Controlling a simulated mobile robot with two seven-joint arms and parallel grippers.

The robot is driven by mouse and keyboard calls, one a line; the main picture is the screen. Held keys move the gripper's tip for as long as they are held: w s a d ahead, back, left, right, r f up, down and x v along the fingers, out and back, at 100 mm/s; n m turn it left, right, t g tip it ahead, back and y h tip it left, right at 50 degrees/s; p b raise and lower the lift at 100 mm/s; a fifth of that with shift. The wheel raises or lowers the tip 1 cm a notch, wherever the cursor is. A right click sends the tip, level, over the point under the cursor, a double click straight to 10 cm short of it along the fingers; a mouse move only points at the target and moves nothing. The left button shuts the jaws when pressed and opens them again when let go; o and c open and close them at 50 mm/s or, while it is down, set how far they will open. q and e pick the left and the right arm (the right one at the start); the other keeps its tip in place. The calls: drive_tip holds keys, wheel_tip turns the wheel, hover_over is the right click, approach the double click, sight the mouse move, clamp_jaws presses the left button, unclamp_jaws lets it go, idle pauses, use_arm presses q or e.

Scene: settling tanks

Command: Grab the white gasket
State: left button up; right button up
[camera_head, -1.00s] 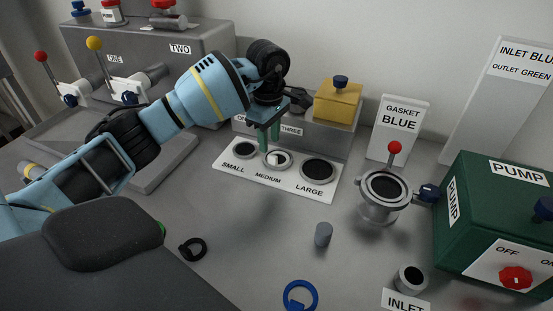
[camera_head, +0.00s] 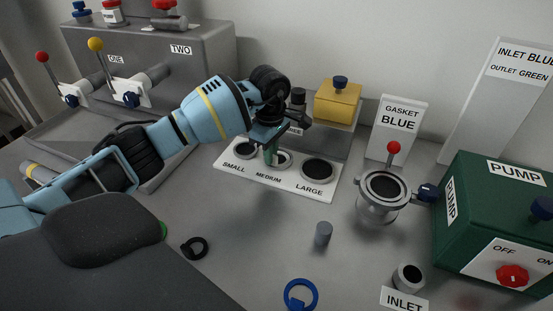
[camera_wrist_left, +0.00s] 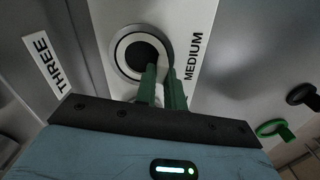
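The white gasket (camera_wrist_left: 122,48) is a pale ring with a dark round centre. It lies at the MEDIUM place of the white gasket board (camera_head: 228,169), between SMALL and LARGE. My left gripper (camera_head: 270,160) points down at it, and its green fingers partly hide it in the head view. In the left wrist view the fingertips (camera_wrist_left: 163,72) are close together at the ring's edge, with a pale tab of the gasket between them. The gripper looks shut on this tab, and the gasket still rests on the board. My right gripper is not in view.
A GASKET BLUE sign (camera_head: 398,128) stands behind a metal flanged housing (camera_head: 377,212). The green pump (camera_head: 490,220) is at the right. A blue ring (camera_head: 301,294), a black ring (camera_head: 194,248) and a grey cylinder (camera_head: 323,233) lie on the table, with free room between them.

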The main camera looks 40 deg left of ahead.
use_arm(q)
drive_tip(key=shift+r, duration=0.1)
clamp_jaws()
drive_tip(key=shift+r, duration=0.55)
wheel_tip(320, 180, up, 3)
drive_tip(key=shift+f, duration=0.2)
drive_tip(key=s+d, duration=0.4)
drive_tip(key=s, duration=0.3)
drive_tip(key=s+d+r, duration=0.1)
drive_tip(key=s+d, duration=0.3)
drive_tip(key=s, duration=0.3)
drive_tip(key=shift+b, duration=0.4)
